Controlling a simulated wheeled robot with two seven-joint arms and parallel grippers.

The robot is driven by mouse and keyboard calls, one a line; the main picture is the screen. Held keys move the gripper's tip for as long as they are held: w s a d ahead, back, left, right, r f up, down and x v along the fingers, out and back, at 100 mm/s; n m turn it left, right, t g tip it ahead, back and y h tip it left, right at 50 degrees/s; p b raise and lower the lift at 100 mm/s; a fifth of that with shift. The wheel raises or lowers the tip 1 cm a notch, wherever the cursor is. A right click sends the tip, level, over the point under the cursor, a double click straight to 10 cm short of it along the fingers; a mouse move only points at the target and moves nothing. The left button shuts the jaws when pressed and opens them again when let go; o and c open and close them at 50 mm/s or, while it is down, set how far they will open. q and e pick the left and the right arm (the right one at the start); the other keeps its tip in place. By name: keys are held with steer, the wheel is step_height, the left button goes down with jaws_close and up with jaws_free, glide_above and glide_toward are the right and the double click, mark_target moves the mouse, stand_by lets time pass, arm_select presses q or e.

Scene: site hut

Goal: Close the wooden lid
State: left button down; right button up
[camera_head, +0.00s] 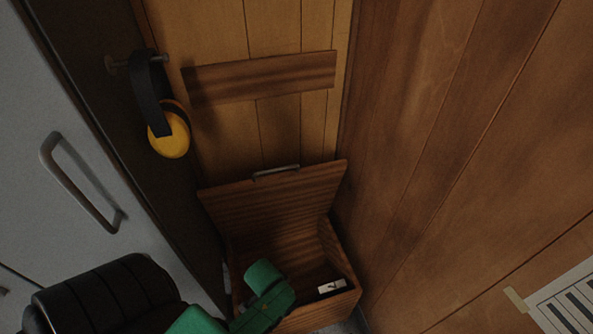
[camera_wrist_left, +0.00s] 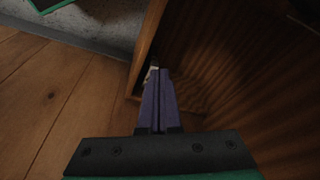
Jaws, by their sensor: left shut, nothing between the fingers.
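The wooden lid (camera_head: 285,192) stands open at the back of a wooden box (camera_head: 345,300), tilted up, with a metal handle (camera_head: 276,173) along its upper edge. My left arm, green and black, comes in from the lower left and covers the left front part of the box; its fingers are hidden in the head view. In the left wrist view my left gripper (camera_wrist_left: 158,78) shows purple fingers pressed together, empty, close beside a dark wooden surface. I cannot tell whether they touch it. My right gripper is not in view.
A small white item (camera_head: 332,286) lies in the box. Yellow ear defenders (camera_head: 168,136) hang from a peg at the upper left. A grey cabinet door with a handle (camera_head: 80,185) stands at the left. A wooden wall (camera_head: 430,150) rises close on the right.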

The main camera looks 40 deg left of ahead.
arm_select(q)
step_height(320, 180, up, 11)
steer(key=w+a+t, duration=0.1)
steer(key=n+t+y, duration=0.4)
steer(key=n+y, duration=0.6)
steer(key=n, duration=0.2)
glide_toward(291, 166)
step_height(291, 166, up, 3)
steer(key=w+a, duration=0.2)
steer(key=a, duration=0.1)
steer(key=w+a+f+p, duration=0.1)
steer(key=f, duration=0.1)
steer(key=w+a+f+p, duration=0.1)
steer(key=a+f+p, duration=0.1)
steer(key=w+a+f+p, duration=0.1)
steer(key=f, duration=0.1)
steer(key=shift+w+a, duration=0.2)
steer(key=shift+w, duration=0.15)
steer(key=shift+s+d, duration=0.25)
steer(key=shift+s, duration=0.05)
steer(key=shift+f, duration=0.1)
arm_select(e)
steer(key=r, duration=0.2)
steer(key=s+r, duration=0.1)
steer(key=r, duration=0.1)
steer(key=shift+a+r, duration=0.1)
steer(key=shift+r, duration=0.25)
arm_select(q)
steer(key=shift+w+f, duration=0.1)
steer(key=shift+w, duration=0.05)
